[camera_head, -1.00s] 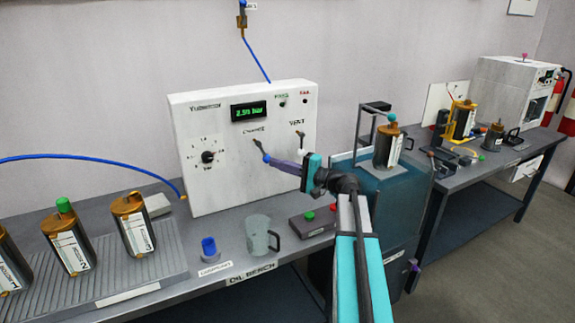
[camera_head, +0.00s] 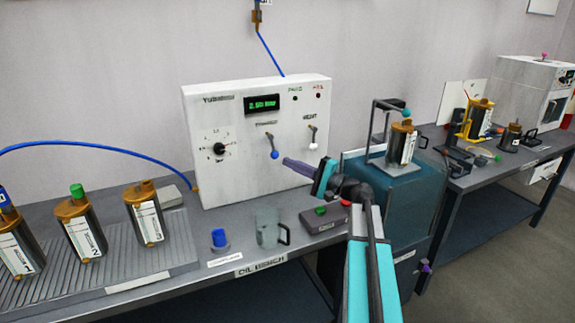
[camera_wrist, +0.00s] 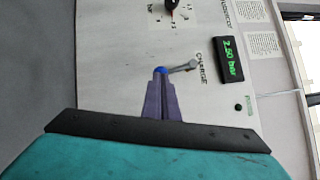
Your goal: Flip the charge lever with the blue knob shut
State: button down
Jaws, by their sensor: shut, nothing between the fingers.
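The charge lever's blue knob (camera_head: 274,154) hangs down and slightly outward from its pivot on the white panel, under the label CHARGE.
The white panel (camera_head: 225,175) also carries a dial (camera_head: 219,148), a green display (camera_head: 264,103) reading about 2.50 bar, and a vent lever with a white knob (camera_head: 313,145) near my gripper. A clear jug (camera_head: 268,228) and a button box (camera_head: 325,216) stand below.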

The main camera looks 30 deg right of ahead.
jog(key=v, duration=1.1)
jog(key=shift+d, duration=0.2)
jog(key=shift+s+r, duration=0.1)
jog(key=shift+s, duration=0.05)
